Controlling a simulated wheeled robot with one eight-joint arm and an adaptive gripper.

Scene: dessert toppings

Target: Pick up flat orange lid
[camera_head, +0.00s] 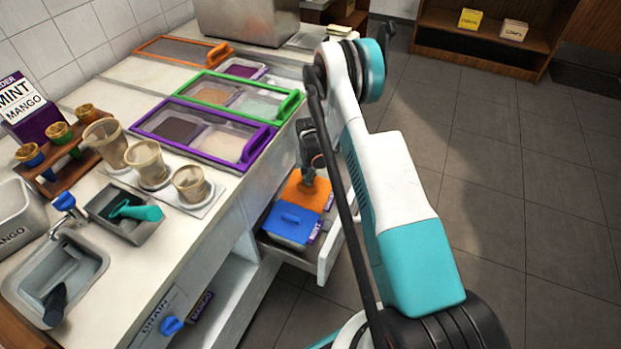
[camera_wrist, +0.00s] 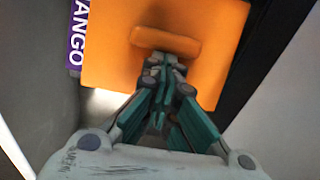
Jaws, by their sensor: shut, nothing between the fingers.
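A flat, square orange lid (camera_head: 305,196) with a raised bar handle lies in the open drawer, beyond a blue lid. It fills the upper middle of the wrist view (camera_wrist: 110,62), where its handle (camera_wrist: 165,40) shows across its middle. My gripper (camera_head: 309,180) is just above this lid in the head view. In the wrist view my gripper's fingertips (camera_wrist: 163,62) are shut with nothing between them and overlap the near edge of the handle. I cannot tell whether they touch it.
The blue lid (camera_head: 290,226) lies in the same drawer (camera_head: 328,255). A purple label reading "MANGO" (camera_wrist: 78,38) is beside the orange lid. An orange-framed cover (camera_head: 160,45) and green- and purple-framed covers lie on the counter. The floor to the right is clear.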

